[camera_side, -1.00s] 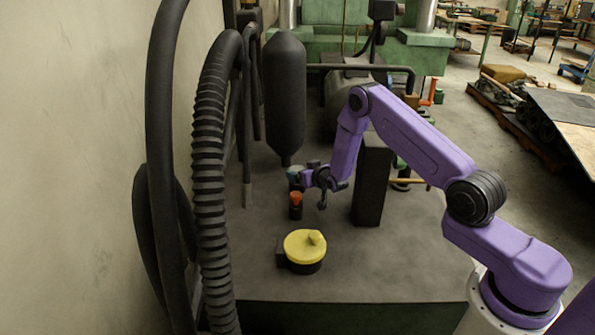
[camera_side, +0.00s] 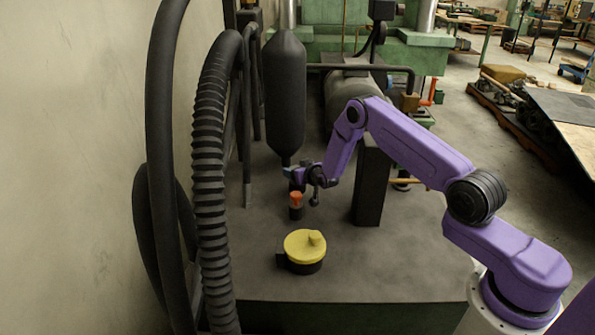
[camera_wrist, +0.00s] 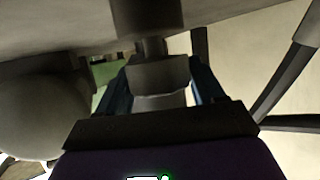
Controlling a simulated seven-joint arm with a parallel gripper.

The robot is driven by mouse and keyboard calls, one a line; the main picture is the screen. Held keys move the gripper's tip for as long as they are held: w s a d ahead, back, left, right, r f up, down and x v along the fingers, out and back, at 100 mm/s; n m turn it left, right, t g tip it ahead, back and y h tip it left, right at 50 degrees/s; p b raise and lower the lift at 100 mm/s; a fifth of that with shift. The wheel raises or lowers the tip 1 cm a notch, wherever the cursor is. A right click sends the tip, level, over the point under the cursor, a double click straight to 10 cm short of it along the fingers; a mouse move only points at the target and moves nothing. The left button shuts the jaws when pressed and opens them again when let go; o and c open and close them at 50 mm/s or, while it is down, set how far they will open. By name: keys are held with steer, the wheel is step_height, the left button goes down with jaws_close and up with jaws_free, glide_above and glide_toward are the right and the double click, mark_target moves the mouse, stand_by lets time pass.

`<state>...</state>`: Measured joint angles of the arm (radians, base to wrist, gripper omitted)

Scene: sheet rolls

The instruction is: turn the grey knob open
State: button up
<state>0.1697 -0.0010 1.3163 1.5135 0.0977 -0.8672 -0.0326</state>
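In the wrist view a pale grey block, seemingly the grey knob (camera_wrist: 158,75), sits at the end of a dark stem (camera_wrist: 148,46). My gripper (camera_wrist: 159,68) has its two blue fingers apart, one on each side of this block. The fingertips are at or very near its sides; I cannot tell whether they press on it. In the side view my gripper (camera_side: 290,173) is just below the bottom tip of the hanging black cylinder (camera_side: 285,95). The grey knob is not clearly distinguishable there.
An orange knob (camera_side: 296,198) on a dark base stands just below my gripper. A round yellow knob (camera_side: 304,246) sits nearer the front on the dark bench (camera_side: 380,270). A dark upright block (camera_side: 371,185) stands close to the right. Black hoses (camera_side: 210,180) line the left.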

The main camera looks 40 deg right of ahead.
steer(key=shift+c, duration=0.5)
steer(key=shift+n+y, duration=0.7)
steer(key=shift+y, duration=0.1)
steer(key=o, duration=1)
steer(key=shift+s, duration=0.15)
steer(key=shift+s+a+r, duration=0.1)
steer(key=shift+s+r, duration=0.6)
steer(key=shift+r, duration=0.8)
steer(key=shift+s+a+r, duration=0.1)
steer(key=shift+s+r, duration=0.65)
steer(key=shift+r, duration=0.75)
steer(key=shift+s+a+r, duration=0.1)
steer(key=shift+s+r, duration=0.6)
steer(key=shift+r, duration=0.8)
